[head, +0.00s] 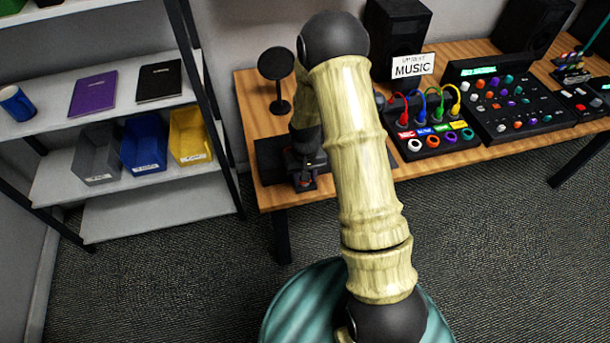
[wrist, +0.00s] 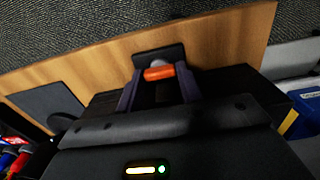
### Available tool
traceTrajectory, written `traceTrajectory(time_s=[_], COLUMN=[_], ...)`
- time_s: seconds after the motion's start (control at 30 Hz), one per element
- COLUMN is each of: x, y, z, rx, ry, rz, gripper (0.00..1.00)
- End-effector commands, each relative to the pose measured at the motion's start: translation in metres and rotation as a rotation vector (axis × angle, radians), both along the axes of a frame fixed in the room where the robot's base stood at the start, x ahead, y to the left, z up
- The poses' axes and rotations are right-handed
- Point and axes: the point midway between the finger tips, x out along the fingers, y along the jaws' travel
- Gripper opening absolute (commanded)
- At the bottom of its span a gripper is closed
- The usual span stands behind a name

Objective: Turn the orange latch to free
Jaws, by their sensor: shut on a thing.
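The orange latch (wrist: 159,73) is a short orange bar in front of a small black mount (wrist: 160,54), seen in the wrist view. My gripper (wrist: 160,80) has its two dark fingers on either side of the latch and is shut on it. In the head view my gripper (head: 304,178) is low over the left front part of the wooden table (head: 345,180), next to a black block (head: 270,160). There my arm and gripper hide most of the latch.
A round black stand (head: 277,75) is behind my gripper. A black panel with coloured cables (head: 435,135) and a mixer (head: 510,105) are to the right. A shelf with a yellow bin (head: 190,137) and a blue bin (head: 143,147) is to the left. The floor in front is clear.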

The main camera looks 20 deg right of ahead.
Motion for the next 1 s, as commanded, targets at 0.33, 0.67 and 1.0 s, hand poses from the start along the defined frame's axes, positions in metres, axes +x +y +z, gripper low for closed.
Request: traceTrajectory(time_s=[0.33,0.67,1.0], x=[0.001,0.001,0.002], y=[-0.001,-0.001,-0.001], z=[0.001,0.004,0.052], rx=[-0.001,0.000,0.000], ry=[-0.002,-0.002,-0.007], rz=[-0.008,-0.005,-0.006], gripper=[0.45,0.45,0.45])
